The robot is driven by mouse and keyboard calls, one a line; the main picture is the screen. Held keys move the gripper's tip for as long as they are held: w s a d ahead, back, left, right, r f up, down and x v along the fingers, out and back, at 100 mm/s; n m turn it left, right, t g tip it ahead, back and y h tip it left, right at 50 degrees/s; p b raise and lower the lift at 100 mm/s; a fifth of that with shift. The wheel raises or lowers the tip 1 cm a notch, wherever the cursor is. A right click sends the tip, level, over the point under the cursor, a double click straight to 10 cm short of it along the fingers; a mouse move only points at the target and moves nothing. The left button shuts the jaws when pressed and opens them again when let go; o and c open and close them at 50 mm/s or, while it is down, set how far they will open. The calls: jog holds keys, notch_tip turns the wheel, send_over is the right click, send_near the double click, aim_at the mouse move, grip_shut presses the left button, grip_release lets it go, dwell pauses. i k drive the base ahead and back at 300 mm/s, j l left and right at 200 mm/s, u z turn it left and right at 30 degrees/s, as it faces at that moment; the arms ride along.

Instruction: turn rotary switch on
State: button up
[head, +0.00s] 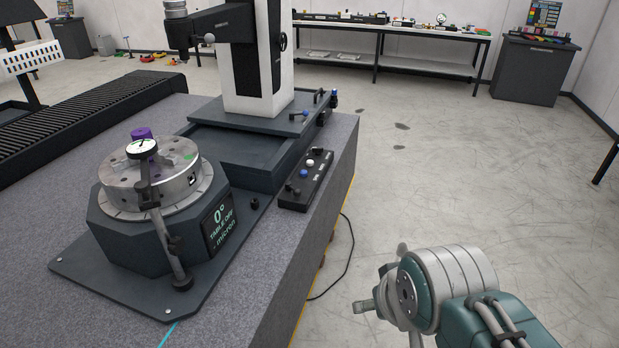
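A dark control box (306,180) lies on the granite bed beside the round table unit. The table unit's display (219,224) reads 0°, "TABLE OFF" and "micron". My gripper (374,300) is at the lower right, over the floor beyond the bed's edge, well apart from the control box. Its fingers are spread and nothing shows between them; part of it is hidden by its own body.
A black cable (345,262) hangs at the bed's right edge.

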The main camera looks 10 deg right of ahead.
aim_at(319, 150)
jog(key=i+l, duration=0.6)
jog(key=i, duration=0.25)
jog(key=i+l, duration=0.6)
jog(key=i, duration=0.25)
jog(key=i+l+u, duration=0.1)
jog(key=i+l, duration=0.5)
jog(key=i, duration=0.25)
